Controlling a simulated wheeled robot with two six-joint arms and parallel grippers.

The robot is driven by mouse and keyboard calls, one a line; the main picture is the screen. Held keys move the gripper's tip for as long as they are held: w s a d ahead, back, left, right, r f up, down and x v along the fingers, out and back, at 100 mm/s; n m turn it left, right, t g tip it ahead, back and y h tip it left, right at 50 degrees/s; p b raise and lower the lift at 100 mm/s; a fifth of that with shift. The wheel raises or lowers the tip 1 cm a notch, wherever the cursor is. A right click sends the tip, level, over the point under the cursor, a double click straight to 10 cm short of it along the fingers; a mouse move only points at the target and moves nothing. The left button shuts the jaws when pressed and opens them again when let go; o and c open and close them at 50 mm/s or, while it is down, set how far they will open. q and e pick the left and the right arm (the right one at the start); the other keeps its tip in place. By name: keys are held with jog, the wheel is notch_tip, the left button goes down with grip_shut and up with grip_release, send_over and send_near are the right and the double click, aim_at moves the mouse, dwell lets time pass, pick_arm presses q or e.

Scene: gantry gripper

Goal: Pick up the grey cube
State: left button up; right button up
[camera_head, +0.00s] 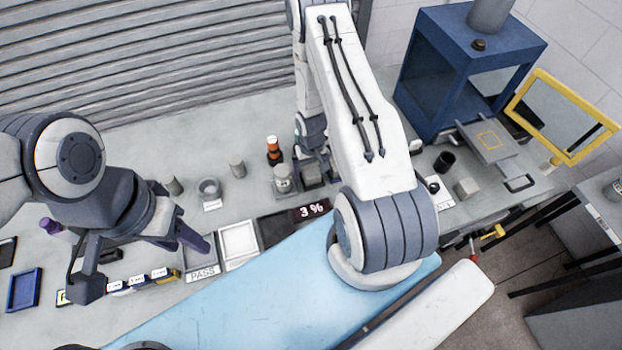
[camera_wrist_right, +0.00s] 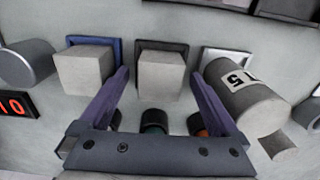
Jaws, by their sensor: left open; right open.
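In the right wrist view a grey cube (camera_wrist_right: 160,73) sits on a dark square tray, between the fingers of my right gripper (camera_wrist_right: 166,84). The gripper is open, and I cannot tell how far the fingertips are from the cube. A second grey cube (camera_wrist_right: 84,77) sits on a blue tray left of the fingers. In the head view a grey cube (camera_head: 312,176) shows below my right wrist; the fingers there are mostly hidden. My left gripper (camera_head: 142,264) is open and empty over the left side of the bench.
A grey cylinder marked 15 (camera_wrist_right: 245,95) stands close to the right finger. A bottle with an orange band (camera_head: 274,152) stands left of my right wrist. A blue frame machine (camera_head: 455,80) and a yellow-framed panel (camera_head: 562,120) are at the right. A white tray (camera_head: 239,245) lies centre left.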

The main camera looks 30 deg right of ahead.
jog(key=shift+f, duration=0.45)
jog(key=shift+r, duration=0.1)
grip_shut()
jog(key=shift+r, duration=0.15)
